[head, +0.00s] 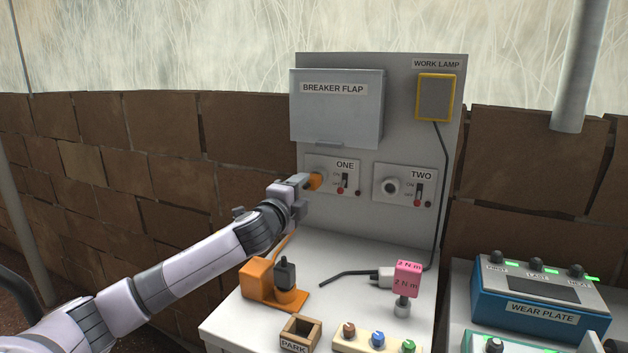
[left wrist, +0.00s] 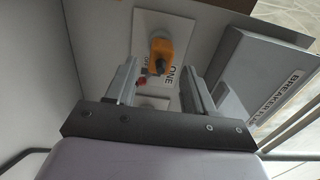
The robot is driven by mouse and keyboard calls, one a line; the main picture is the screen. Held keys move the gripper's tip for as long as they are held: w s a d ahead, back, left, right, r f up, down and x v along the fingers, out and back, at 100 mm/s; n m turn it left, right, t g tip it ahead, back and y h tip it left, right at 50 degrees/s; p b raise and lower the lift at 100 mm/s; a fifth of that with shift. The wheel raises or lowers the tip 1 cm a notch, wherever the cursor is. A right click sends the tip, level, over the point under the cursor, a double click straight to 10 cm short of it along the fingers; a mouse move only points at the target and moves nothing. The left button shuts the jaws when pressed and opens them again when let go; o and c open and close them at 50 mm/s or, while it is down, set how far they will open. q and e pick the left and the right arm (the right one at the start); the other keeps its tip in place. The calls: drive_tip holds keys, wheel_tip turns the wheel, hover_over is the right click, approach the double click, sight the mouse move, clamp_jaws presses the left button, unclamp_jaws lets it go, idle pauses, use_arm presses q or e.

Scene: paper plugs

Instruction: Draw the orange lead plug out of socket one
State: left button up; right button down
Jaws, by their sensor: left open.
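The orange lead plug (head: 315,182) sits in socket one on the upright grey panel, beside the label ONE (head: 345,164). In the left wrist view the plug (left wrist: 168,56) stands out from its white socket plate (left wrist: 178,28). My left gripper (head: 303,181) is right in front of the plug and hides part of it in the head view. In the left wrist view its two fingers (left wrist: 158,76) are apart, with the plug just beyond the fingertips and roughly between them. Nothing is between the fingers. My right gripper is not in view.
Socket two (head: 391,187) is empty, to the right. The breaker flap (head: 337,115) juts out above. Below are an orange block (head: 259,280) with a black plug, a PARK box (head: 300,335), a pink 2 N m tool (head: 407,280) and a loose cable plug (head: 386,275).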

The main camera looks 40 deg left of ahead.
sight(308, 186)
use_arm(q)
drive_tip(key=shift+p+x, duration=0.4)
drive_tip(key=shift+x, duration=1.2)
clamp_jaws()
